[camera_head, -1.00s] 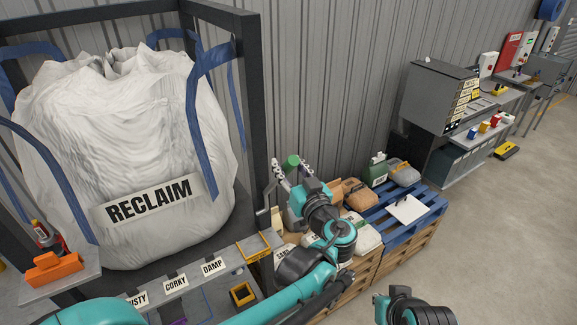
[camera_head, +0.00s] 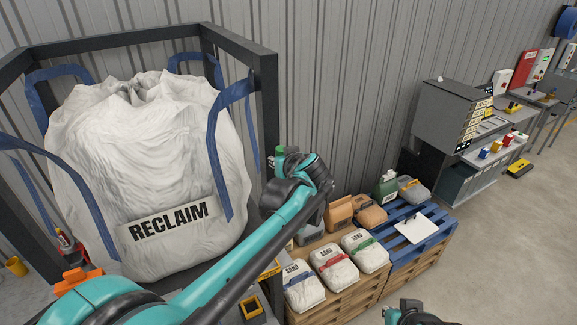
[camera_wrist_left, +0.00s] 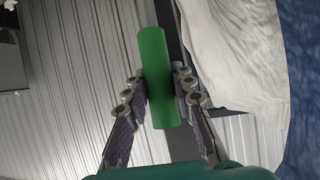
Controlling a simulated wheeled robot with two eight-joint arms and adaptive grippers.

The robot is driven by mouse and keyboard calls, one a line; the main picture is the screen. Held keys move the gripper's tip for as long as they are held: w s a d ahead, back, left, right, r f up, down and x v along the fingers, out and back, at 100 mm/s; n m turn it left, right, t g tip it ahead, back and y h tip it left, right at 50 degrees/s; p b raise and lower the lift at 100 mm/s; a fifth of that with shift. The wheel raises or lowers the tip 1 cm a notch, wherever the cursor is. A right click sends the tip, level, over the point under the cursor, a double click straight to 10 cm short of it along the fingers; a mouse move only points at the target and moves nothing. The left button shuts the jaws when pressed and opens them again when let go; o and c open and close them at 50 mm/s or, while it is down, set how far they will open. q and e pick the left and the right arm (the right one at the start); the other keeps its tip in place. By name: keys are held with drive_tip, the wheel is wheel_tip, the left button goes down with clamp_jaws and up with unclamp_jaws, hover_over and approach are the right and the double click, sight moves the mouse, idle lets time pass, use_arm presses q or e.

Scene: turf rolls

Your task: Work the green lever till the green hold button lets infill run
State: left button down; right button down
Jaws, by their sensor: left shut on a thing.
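A green cylinder, which looks like the grip of the green lever (camera_wrist_left: 157,85), stands between the fingers of my left gripper (camera_wrist_left: 160,90) in the left wrist view. The fingers are closed against both its sides. In the head view only a small green end of the lever (camera_head: 280,150) shows beside the dark frame post, and my left wrist hides most of the left gripper (camera_head: 276,160). The lever's base is hidden. I cannot make out a green hold button. Only a part of my right arm shows at the bottom edge, without its fingers.
A big white RECLAIM bag (camera_head: 150,150) hangs in a dark frame (camera_head: 268,110) close to the lever. Sand bags (camera_head: 334,265) and other goods lie on pallets (camera_head: 425,240) to the right. A grey bench unit (camera_head: 452,115) stands by the wall.

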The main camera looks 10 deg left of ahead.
use_arm(q)
drive_tip(key=shift+w+a, duration=0.15)
drive_tip(key=shift+w, duration=0.05)
drive_tip(key=c, duration=1.3)
unclamp_jaws()
drive_tip(key=shift+o, duration=0.2)
drive_tip(key=v, duration=1.2)
drive_tip(key=shift+r, duration=0.1)
